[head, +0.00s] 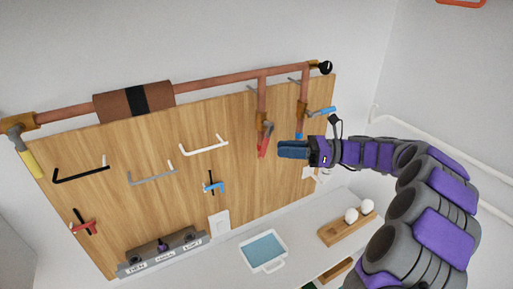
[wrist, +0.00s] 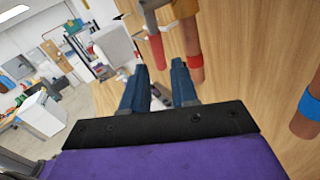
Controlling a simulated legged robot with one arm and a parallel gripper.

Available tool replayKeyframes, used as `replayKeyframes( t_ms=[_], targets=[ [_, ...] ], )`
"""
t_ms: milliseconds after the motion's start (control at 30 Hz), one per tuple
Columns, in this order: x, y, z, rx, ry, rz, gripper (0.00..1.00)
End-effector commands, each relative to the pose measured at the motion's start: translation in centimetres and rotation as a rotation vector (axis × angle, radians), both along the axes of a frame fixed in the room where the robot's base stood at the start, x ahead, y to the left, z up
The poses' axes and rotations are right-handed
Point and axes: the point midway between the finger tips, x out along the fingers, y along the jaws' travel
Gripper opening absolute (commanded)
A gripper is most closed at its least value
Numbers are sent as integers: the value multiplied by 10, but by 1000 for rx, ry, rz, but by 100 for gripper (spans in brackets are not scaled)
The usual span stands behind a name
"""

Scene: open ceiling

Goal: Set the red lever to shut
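The red lever (head: 265,141) hangs at a slant in front of the left vertical copper pipe on the wooden board. In the wrist view its red handle (wrist: 157,52) shows just beyond and between my fingertips. My gripper (head: 280,150) is just right of the lever in the head view, its blue fingers pointing left at it. In the wrist view my gripper (wrist: 160,68) has its two fingers apart with nothing between them. I cannot tell whether a finger touches the lever.
A blue lever (head: 321,111) is on the right vertical pipe. The wooden board (head: 150,205) also carries hooks, a red-handled valve (head: 83,227) and a blue-handled one (head: 213,187). A pipe with a red band (wrist: 193,60) stands close to my right finger. A blue tray (head: 263,250) lies below.

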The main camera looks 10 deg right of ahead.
Motion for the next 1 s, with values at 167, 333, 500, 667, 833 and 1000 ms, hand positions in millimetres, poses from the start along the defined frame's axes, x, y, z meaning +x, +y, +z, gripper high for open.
replayKeyframes(
  t_ms=[167, 333, 500, 667, 833, 1000],
  targets=[
    [8, 36, 0, -1, 3, 4, 28],
    [16, 63, -1, -1, 2, 1, 28],
    [21, 81, -1, -1, 4, 1, 28],
    [24, 87, -2, -2, 5, 1, 28],
    [24, 88, -2, -3, 4, 1, 28],
    [24, 87, -2, -2, 4, -1, 22]
  ],
)
